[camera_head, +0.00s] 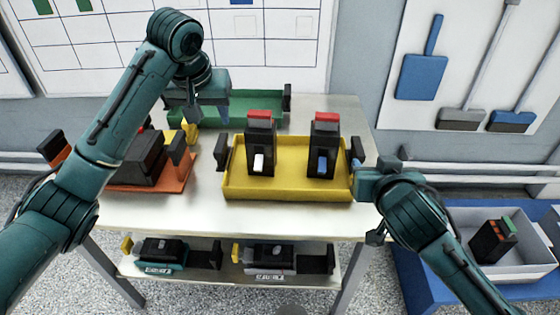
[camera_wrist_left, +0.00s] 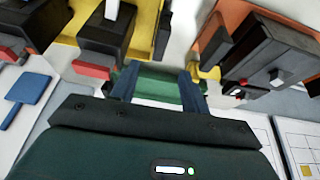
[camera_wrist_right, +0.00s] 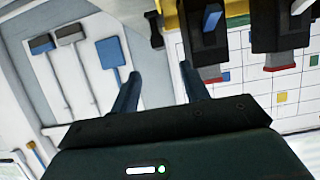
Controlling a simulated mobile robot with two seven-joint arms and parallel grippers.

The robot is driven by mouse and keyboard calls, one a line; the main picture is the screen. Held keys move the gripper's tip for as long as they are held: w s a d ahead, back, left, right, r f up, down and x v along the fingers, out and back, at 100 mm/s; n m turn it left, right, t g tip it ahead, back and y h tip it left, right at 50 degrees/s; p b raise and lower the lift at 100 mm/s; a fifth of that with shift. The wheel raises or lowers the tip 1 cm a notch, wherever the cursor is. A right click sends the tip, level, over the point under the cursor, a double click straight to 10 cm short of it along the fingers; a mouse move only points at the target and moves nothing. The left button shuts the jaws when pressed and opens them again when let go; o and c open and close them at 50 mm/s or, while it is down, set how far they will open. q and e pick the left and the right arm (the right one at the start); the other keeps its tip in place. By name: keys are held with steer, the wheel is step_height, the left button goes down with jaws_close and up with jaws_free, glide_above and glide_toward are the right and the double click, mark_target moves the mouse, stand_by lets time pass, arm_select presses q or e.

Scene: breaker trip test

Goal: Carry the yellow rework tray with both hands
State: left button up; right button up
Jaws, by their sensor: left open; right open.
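The yellow rework tray (camera_head: 288,190) sits on the bench with a dark upright handle at each end. It holds two black breakers with red tops, one with a white lever (camera_head: 258,162) and one with a blue lever (camera_head: 322,162). My left gripper (camera_head: 207,112) is open and empty, up and left of the tray's left handle (camera_head: 224,152). In the left wrist view, the green tray shows beyond its fingers (camera_wrist_left: 155,88). My right gripper (camera_head: 357,168) is open beside the tray's right handle (camera_head: 357,150). In the right wrist view, that handle (camera_wrist_right: 154,30) lies ahead of the spread fingers (camera_wrist_right: 161,80).
An orange tray (camera_head: 183,172) with a black device stands left of the yellow one, partly behind my left arm. A green tray (camera_head: 260,108) lies behind. More devices sit on the lower shelf (camera_head: 220,265). A grey bin (camera_head: 530,262) stands on a blue surface at right.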

mark_target(220, 143)
arm_select(q)
steer(key=shift+s+r, duration=0.1)
steer(key=shift+r, duration=0.15)
arm_select(e)
steer(key=shift+r, duration=0.15)
steer(key=shift+d, duration=0.1)
arm_select(q)
steer(key=x, duration=1.3)
steer(key=shift+f, duration=0.1)
arm_select(e)
steer(key=x, duration=1.3)
steer(key=shift+w, duration=0.1)
arm_select(q)
steer(key=shift+c, duration=0.2)
arm_select(e)
steer(key=shift+c, duration=0.2)
arm_select(q)
jaws_close()
arm_select(e)
jaws_close()
